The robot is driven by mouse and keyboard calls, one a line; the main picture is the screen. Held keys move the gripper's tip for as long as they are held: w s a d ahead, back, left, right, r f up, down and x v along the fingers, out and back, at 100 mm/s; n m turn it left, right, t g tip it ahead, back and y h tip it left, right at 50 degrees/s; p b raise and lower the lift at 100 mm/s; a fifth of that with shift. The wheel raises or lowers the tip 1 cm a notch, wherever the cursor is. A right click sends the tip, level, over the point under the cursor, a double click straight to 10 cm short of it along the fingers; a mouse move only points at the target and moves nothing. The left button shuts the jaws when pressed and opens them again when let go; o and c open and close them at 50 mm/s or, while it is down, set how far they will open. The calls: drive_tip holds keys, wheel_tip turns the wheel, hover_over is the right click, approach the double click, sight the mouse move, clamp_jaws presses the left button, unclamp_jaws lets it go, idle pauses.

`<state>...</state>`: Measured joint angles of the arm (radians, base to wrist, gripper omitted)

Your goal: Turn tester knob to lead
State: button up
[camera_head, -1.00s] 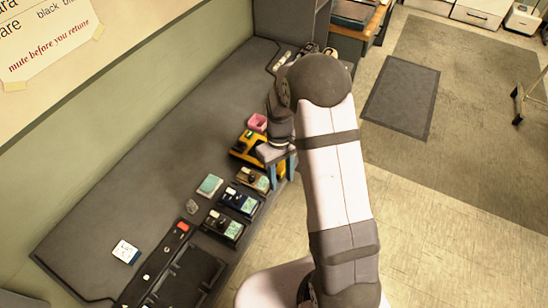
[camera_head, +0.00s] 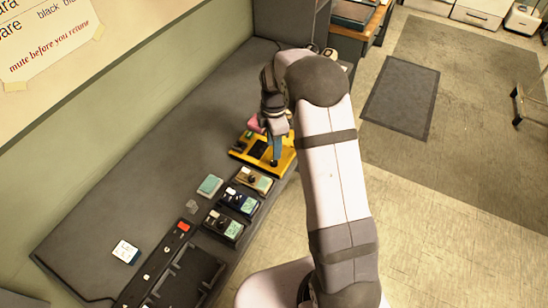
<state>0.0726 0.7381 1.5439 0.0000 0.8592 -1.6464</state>
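The yellow tester (camera_head: 284,160) lies near the front edge of the grey bench, with a dark panel on its top. The knob's pointer and labels are too small or hidden to read.
Several small devices with knobs, such as a tan one (camera_head: 254,179) and a dark blue one (camera_head: 239,201), line the bench edge left of the tester. A black tray (camera_head: 187,277) lies nearest. The bench's back is clear.

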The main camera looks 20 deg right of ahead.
sight(274, 162)
drive_tip(key=shift+f+p, duration=1.25)
drive_tip(key=shift+f, duration=2.3)
clamp_jaws()
